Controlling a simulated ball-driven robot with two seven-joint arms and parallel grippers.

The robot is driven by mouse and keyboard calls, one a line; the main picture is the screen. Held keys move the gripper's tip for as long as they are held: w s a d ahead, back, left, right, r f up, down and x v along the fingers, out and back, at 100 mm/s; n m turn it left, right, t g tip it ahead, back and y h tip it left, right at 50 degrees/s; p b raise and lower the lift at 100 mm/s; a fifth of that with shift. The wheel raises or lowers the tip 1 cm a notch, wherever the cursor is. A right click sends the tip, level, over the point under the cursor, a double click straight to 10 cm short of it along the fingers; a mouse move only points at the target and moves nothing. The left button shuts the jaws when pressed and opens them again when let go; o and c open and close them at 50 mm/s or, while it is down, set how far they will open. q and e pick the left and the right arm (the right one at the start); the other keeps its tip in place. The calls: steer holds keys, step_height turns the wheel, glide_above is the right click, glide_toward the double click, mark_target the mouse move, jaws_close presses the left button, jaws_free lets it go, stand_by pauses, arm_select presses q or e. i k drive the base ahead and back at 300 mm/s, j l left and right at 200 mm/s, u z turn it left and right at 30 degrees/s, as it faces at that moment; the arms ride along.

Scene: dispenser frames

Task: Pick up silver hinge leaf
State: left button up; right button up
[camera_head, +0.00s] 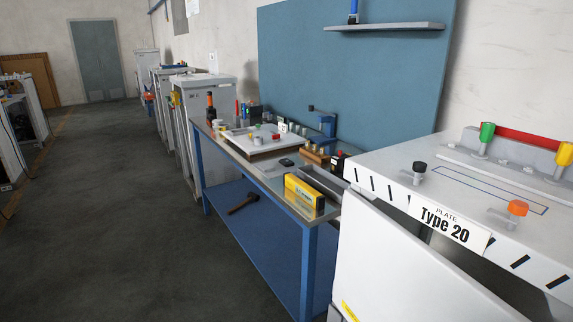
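I cannot pick out a silver hinge leaf for certain. On the white top of the "PLATE Type 20" frame (390,165) at the right, two small grey metal pieces stand beneath a black knob (419,167) and an orange knob (517,208). I cannot tell whether either is a hinge leaf. Small parts on the workbench are too small to name. Neither of my grippers is in view.
A blue workbench (262,232) with a cluttered top stands in the middle, holding a yellow box (304,192) and a white board (240,138). A hammer (243,203) lies on its lower shelf. White cabinets line the wall behind. The grey floor (110,220) at left is clear.

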mark_target(266, 167)
steer(key=z, duration=0.4)
steer(key=i+j+z, duration=0.2)
steer(key=z, duration=0.15)
steer(key=i+j+z, duration=0.15)
steer(key=z, duration=0.2)
steer(key=i+j+z, duration=0.1)
steer(key=j+z, duration=0.25)
